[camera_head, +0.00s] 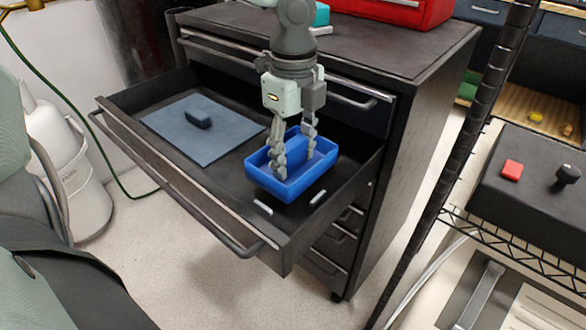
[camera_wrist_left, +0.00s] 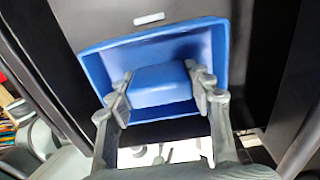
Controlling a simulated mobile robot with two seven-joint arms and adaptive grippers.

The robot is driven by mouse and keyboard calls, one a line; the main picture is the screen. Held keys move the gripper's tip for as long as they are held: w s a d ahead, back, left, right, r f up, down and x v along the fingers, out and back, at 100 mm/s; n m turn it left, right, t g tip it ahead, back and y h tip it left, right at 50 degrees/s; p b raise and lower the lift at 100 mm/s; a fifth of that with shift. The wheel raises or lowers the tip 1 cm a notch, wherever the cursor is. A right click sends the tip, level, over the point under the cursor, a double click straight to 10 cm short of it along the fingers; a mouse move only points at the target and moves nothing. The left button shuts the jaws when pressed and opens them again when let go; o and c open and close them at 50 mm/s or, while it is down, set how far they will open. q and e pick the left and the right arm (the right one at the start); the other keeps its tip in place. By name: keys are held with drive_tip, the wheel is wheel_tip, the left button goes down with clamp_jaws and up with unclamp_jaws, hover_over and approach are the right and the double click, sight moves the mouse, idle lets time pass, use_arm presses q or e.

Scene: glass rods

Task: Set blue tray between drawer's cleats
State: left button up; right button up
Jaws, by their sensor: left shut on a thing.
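The blue tray (camera_head: 290,190) is an open box with a raised block in its middle. It is inside the pulled-out drawer (camera_head: 222,178), at the right end. My left gripper (camera_head: 293,163) comes from above and is shut on the tray's middle block; the wrist view shows a finger on each side of the block (camera_wrist_left: 160,86). Two short pale cleats, one (camera_head: 263,208) and another (camera_head: 318,197), lie on the drawer floor just in front of the tray. One cleat (camera_wrist_left: 149,18) shows in the wrist view. I cannot tell whether the tray touches the floor. My right gripper is out of view.
A grey-blue mat (camera_head: 205,142) with a dark block (camera_head: 198,118) on it fills the drawer's left part. The drawer front and its handle (camera_head: 165,190) are the near edge. A red box (camera_head: 395,8) stands on the cabinet top. A wire rack (camera_head: 480,232) stands at right.

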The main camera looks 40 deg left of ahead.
sight(293, 170)
use_arm(q)
wheel_tip(293, 170, down, 3)
drive_tip(key=shift+s+r, duration=0.1)
drive_tip(key=shift+f, duration=0.4)
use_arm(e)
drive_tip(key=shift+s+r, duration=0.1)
use_arm(q)
drive_tip(key=shift+f+b, duration=0.1)
drive_tip(key=shift+b, duration=0.2)
drive_tip(key=o, duration=1.4)
drive_tip(key=shift+o, duration=0.2)
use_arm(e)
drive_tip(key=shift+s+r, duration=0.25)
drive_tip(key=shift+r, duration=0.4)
